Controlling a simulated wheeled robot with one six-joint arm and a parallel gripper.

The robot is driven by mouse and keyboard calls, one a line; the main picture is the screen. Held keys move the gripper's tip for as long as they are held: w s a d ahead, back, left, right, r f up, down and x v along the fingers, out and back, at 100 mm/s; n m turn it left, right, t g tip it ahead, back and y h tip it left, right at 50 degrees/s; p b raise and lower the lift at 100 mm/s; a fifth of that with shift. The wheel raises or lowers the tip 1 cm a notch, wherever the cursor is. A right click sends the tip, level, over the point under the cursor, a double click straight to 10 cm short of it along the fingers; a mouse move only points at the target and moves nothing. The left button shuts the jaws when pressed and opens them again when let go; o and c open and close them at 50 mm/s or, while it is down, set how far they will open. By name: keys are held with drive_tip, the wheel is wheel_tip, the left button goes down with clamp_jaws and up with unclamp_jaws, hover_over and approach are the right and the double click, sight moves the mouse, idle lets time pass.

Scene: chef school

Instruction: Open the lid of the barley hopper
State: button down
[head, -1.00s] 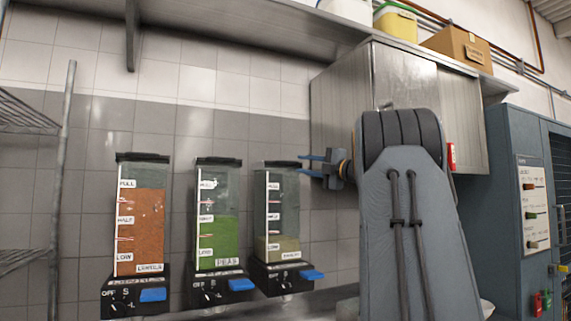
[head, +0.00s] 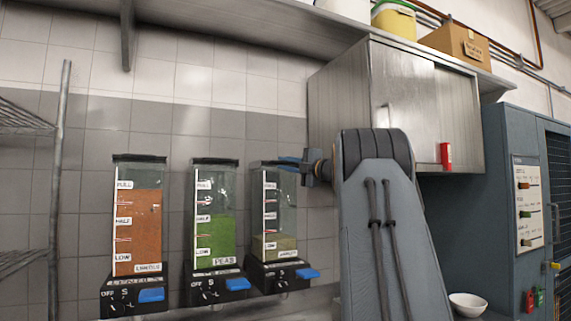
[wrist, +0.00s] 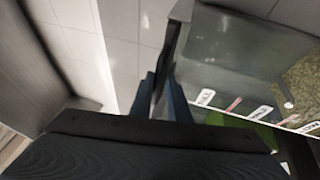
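The barley hopper (head: 271,215) is the rightmost of three clear dispensers in the head view, with pale grain at its low mark. Its dark lid (head: 262,163) lies flat on top and looks closed. The arm hides nothing of the hopper's front.
The lentil hopper (head: 138,220) and pea hopper (head: 213,222) stand to the left. A metal cabinet (head: 335,105) hangs close on the right, below a long shelf (head: 210,22). A wire rack (head: 60,170) stands at far left. A white bowl (head: 468,304) sits at lower right.

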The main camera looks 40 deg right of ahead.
drive_tip(key=shift+s+r, duration=0.15)
drive_tip(key=shift+r, duration=0.15)
drive_tip(key=s+a+b, duration=0.2)
drive_tip(key=s+b, duration=0.3)
drive_tip(key=s, duration=0.6)
drive_tip(key=shift+s+a+r, duration=0.2)
drive_tip(key=shift+a+r, duration=0.1)
drive_tip(key=shift+a, duration=0.1)
drive_tip(key=c, duration=1.8)
unclamp_jaws()
drive_tip(key=shift+s, duration=0.1)
drive_tip(key=shift+c, duration=0.2)
drive_tip(key=shift+f, duration=0.3)
